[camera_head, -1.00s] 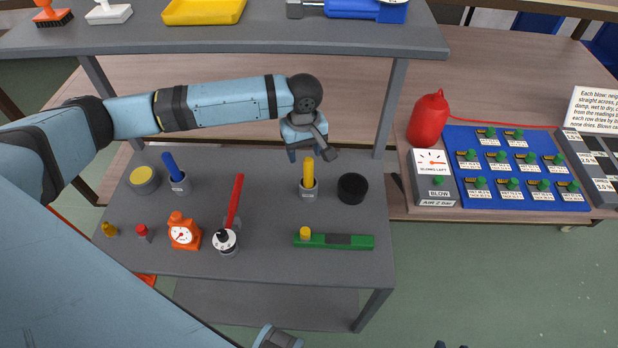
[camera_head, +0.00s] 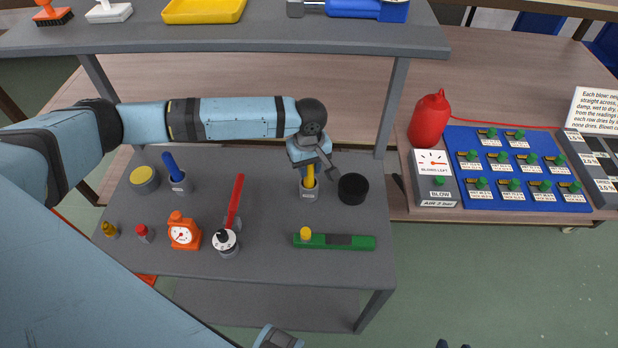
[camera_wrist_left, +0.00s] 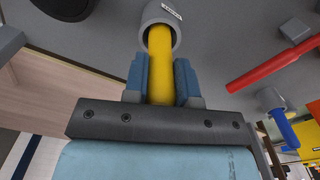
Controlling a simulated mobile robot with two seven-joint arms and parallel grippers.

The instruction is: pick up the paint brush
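A yellow handle (camera_head: 310,174), which I take for the paint brush, stands upright in a small grey labelled cup (camera_head: 308,194) on the grey cart top. Its lower end is hidden inside the cup. My left gripper (camera_head: 312,165) is over it from above. In the left wrist view, the blue fingers of my left gripper (camera_wrist_left: 162,85) lie close on both sides of the yellow handle (camera_wrist_left: 160,50), with no clear gap. The cup (camera_wrist_left: 163,18) still rests on the surface. My right gripper does not show clearly.
A black round container (camera_head: 353,189) stands just right of the cup. A green block (camera_head: 350,242) lies in front. A red handle (camera_head: 235,200), a blue handle (camera_head: 171,165) and an orange scale (camera_head: 183,232) are to the left. A grey shelf (camera_head: 270,38) hangs behind and above.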

